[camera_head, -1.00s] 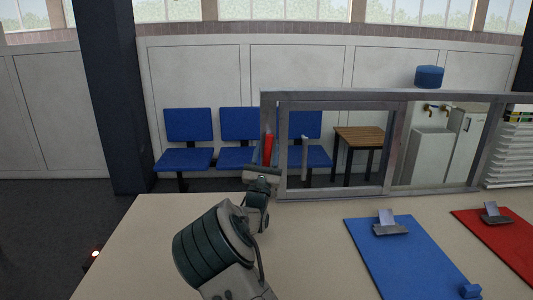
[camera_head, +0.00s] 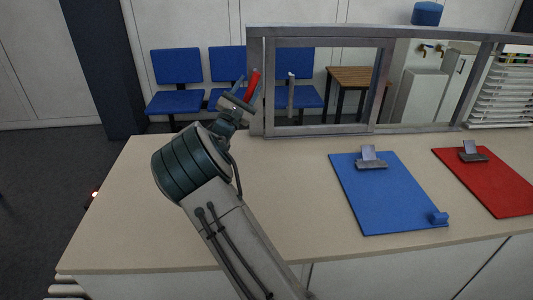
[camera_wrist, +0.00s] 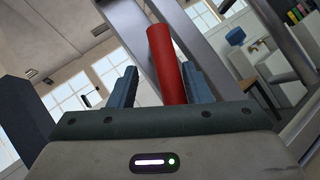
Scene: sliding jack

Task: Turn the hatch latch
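The latch appears to be a red round handle (camera_head: 253,86) at the left post of the grey hatch frame (camera_head: 256,60). It leans with its top to the right. My gripper (camera_head: 246,86) is at the handle, its blue fingers pointing up and right. In the wrist view the red handle (camera_wrist: 166,62) stands between the two fingers of my gripper (camera_wrist: 160,85). A gap shows on the left, and the right finger looks close to or touching it. The handle's lower end is hidden behind the gripper body.
A beige counter (camera_head: 280,190) carries a blue clipboard (camera_head: 385,200) and a red clipboard (camera_head: 490,180). A grey upright bar (camera_head: 291,95) stands inside the hatch opening. Blue chairs (camera_head: 177,80) and a wooden table (camera_head: 358,77) are beyond the counter. The counter between my arm and the blue clipboard is clear.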

